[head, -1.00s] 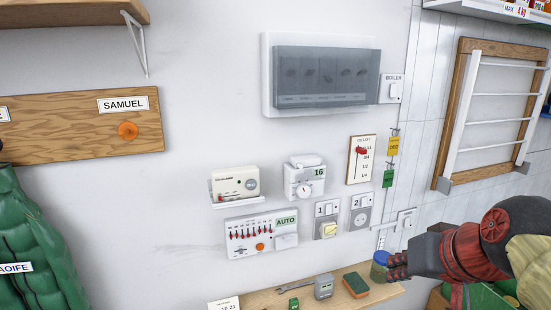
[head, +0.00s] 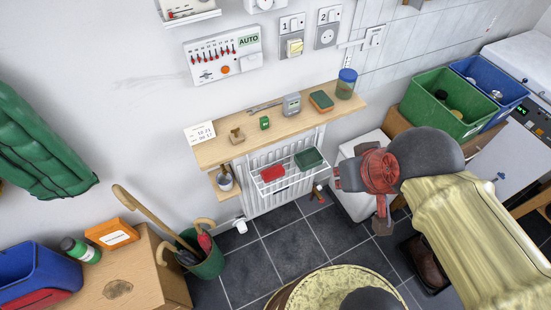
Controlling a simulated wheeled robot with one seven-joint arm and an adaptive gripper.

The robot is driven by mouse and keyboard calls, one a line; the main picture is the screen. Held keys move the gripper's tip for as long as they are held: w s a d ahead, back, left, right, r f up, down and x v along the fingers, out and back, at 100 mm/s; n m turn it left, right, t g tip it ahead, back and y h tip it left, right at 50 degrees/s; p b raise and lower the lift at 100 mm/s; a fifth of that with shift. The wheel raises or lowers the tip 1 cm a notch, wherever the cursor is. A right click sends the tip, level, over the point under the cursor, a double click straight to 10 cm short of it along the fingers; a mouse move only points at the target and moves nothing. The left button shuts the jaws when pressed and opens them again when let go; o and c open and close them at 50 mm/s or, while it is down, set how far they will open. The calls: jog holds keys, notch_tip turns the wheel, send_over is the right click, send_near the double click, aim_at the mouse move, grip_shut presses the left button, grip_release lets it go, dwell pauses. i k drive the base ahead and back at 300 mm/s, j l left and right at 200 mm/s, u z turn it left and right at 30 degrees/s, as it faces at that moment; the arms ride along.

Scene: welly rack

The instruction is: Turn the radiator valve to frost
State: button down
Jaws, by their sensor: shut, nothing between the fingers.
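The white radiator (head: 262,205) stands against the wall under a wooden shelf. A small white knob (head: 240,225), which looks like the radiator valve, is low at the radiator's left end, near the floor. Its markings are too small to read. My gripper (head: 336,178) is shut and empty. It is to the right of the radiator in the picture, well apart from the knob, with my red and grey wrist behind it.
An umbrella stand (head: 208,262) with canes is close left of the knob. A wire rack (head: 288,178) with red and green items hangs on the radiator. The shelf (head: 220,150) above holds several small things. A wooden cabinet (head: 130,285) is lower left. Tiled floor (head: 285,240) is open in front.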

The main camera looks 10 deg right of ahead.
aim_at(241, 226)
jog(key=u, duration=0.9)
jog(key=k+l+z, duration=0.25)
jog(key=k+l, duration=0.1)
jog(key=k, duration=0.05)
